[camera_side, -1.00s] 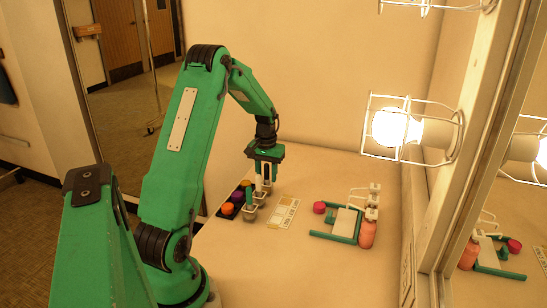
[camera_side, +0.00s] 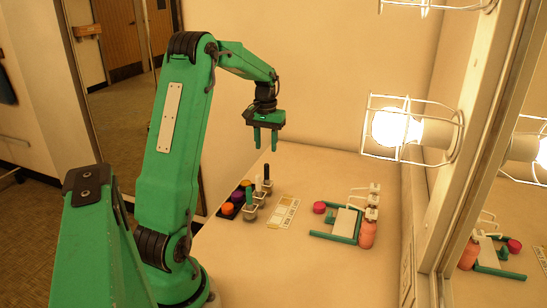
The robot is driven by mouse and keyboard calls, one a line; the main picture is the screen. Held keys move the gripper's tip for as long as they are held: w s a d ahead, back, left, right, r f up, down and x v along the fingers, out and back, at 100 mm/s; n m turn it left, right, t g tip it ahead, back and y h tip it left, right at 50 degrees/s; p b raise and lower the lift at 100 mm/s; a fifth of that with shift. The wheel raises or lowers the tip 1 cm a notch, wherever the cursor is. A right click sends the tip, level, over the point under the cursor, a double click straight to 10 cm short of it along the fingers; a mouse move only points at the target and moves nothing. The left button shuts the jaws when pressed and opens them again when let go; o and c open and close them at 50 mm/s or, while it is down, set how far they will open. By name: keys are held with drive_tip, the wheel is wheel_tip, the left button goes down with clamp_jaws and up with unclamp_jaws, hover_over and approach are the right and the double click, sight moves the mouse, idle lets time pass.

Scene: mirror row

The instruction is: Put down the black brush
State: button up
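The black brush (camera_side: 267,173) stands upright in the rear of a short row of small cups on the counter. My gripper (camera_side: 266,147) is above it with two green fingers spread apart and nothing between them. There is a clear gap between the fingertips and the brush top. The brush's lower end is hidden in its cup (camera_side: 268,187). A white brush (camera_side: 258,184) and a green brush (camera_side: 249,197) stand in the cups in front of it.
A dark tray with orange (camera_side: 227,209) and purple pots lies left of the cups. A pale palette (camera_side: 284,212) lies to their right. Farther right are a green frame (camera_side: 331,236), a pink pot (camera_side: 319,208) and a pink bottle (camera_side: 367,234). A caged lamp and mirror stand at right.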

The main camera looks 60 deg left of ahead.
drive_tip(key=shift+r, duration=0.5)
drive_tip(key=s+d+r+m+t+y, duration=0.15)
drive_tip(key=d+r, duration=0.25)
drive_tip(key=d, duration=0.5)
drive_tip(key=d+r+m+t+h, duration=0.1)
drive_tip(key=d+r+m, duration=0.25)
drive_tip(key=d, duration=0.55)
drive_tip(key=s+d+m+t, duration=0.3)
drive_tip(key=s+d, duration=0.8)
drive_tip(key=d, duration=0.4)
drive_tip(key=shift+d+f+m, duration=0.15)
drive_tip(key=shift+f+m, duration=0.15)
drive_tip(key=shift+m, duration=0.2)
